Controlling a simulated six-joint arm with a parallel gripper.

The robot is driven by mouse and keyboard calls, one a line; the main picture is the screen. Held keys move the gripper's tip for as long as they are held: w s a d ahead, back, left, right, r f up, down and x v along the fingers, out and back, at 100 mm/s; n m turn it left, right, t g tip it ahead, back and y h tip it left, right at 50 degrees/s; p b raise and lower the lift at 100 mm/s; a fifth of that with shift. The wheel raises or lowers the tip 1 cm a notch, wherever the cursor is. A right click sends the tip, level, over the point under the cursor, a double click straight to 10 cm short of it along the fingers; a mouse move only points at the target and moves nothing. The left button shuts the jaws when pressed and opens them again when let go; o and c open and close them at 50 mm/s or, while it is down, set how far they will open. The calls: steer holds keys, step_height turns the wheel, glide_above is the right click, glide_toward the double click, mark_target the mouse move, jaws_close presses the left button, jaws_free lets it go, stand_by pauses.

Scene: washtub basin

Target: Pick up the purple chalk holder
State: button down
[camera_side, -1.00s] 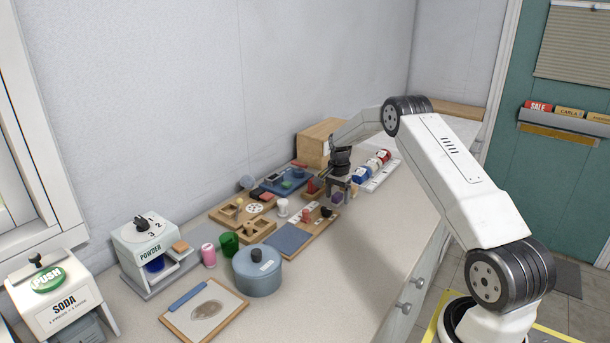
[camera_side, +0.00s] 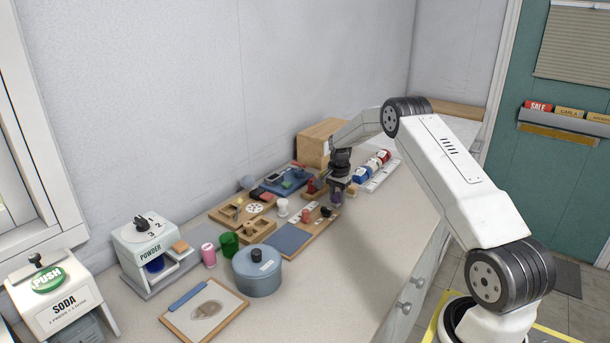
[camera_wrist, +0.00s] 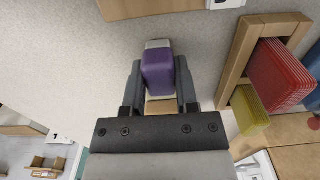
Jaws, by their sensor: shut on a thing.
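The purple chalk holder (camera_wrist: 158,71) is a small rounded purple block with a pale end, seen in the wrist view between my gripper's two fingers. My gripper (camera_wrist: 159,85) is shut on it, with one finger against each side. In the side view my gripper (camera_side: 338,194) points down near the far part of the counter, and the chalk holder (camera_side: 336,199) shows as a small purple patch at the fingertips. I cannot tell from the side view whether it clears the surface below.
A wooden rack with red and yellow cards (camera_wrist: 279,78) stands close right of the gripper in the wrist view. In the side view, a wooden box (camera_side: 316,143) stands behind, a white tray with bottles (camera_side: 378,176) lies right, and a blue-grey pot (camera_side: 258,273) stands nearer.

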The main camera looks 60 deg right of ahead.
mark_target(338, 194)
steer(key=shift+r, duration=0.15)
steer(key=shift+r, duration=0.5)
step_height(338, 194, up, 2)
steer(key=s+a+r, duration=0.7)
steer(key=s+r, duration=0.2)
steer(key=s, duration=0.3)
steer(key=shift+a+r, duration=0.15)
steer(key=shift+r, duration=0.2)
steer(key=c, duration=0.9)
jaws_free()
steer(key=shift+c, duration=0.2)
jaws_close()
